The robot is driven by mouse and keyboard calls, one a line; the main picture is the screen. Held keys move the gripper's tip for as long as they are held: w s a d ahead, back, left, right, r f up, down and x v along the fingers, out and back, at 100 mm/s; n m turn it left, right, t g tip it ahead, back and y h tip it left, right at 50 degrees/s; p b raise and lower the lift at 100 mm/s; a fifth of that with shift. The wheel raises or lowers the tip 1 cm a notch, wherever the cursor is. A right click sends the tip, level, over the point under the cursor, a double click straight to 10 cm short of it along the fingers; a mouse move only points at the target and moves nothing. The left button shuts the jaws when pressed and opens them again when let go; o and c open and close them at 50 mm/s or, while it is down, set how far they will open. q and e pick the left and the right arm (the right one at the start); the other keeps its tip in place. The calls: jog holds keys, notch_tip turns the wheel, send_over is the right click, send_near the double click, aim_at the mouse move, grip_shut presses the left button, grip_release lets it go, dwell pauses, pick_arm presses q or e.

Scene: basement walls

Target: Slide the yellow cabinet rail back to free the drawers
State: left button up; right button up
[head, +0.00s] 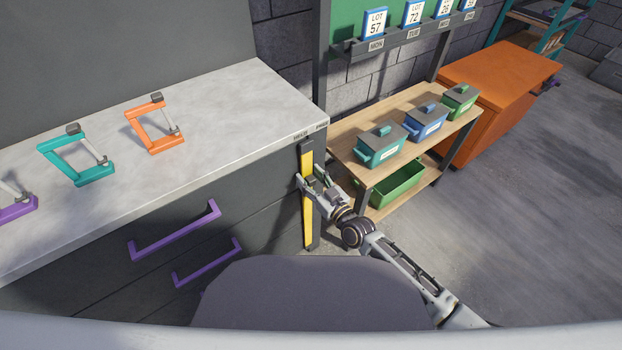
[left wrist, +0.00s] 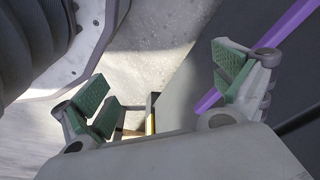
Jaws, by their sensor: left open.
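The yellow cabinet rail (head: 307,215) stands upright along the right end of the grey cabinet's drawer front. My right gripper (head: 312,183) is at the rail's middle, with its fingers around a small dark part there. Whether they are closed on it is too small to tell. The drawers carry purple handles, an upper one (head: 175,232) and a lower one (head: 207,263). My left gripper (left wrist: 172,90) is open and empty in the left wrist view, and out of sight in the head view. A purple handle (left wrist: 285,35) and a narrow yellow strip (left wrist: 150,120) show beyond its fingers.
Teal (head: 78,172), orange (head: 152,146) and purple clamps (head: 18,212) lie on the pale worktop (head: 235,110). A wooden cart (head: 345,137) with lidded boxes and a green bin (head: 398,186) stands right of the cabinet. An orange cabinet (head: 500,75) is farther back. Grey floor is clear at right.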

grip_shut()
pick_arm(q)
jog(key=shift+s+f, duration=0.15)
jog(key=shift+f, duration=0.05)
pick_arm(e)
jog(key=shift+d, duration=0.1)
jog(key=shift+w+d, duration=0.35)
jog(key=shift+d, duration=0.1)
pick_arm(q)
jog(key=shift+w+d+r+b, duration=0.15)
jog(key=shift+d+r+b, duration=0.1)
jog(key=shift+r, duration=0.4)
jog(key=shift+w+d+r+b, duration=0.1)
jog(key=shift+w+r+b, duration=0.1)
jog(key=shift+r, duration=0.5)
jog(key=shift+w+d+r+b, duration=0.15)
jog(key=shift+d+r+b, duration=0.1)
jog(key=shift+r, duration=0.4)
pick_arm(e)
jog(key=shift+w+d, duration=0.5)
jog(key=shift+d, duration=0.15)
jog(key=shift+w+d, duration=0.45)
jog(key=shift+d, duration=0.2)
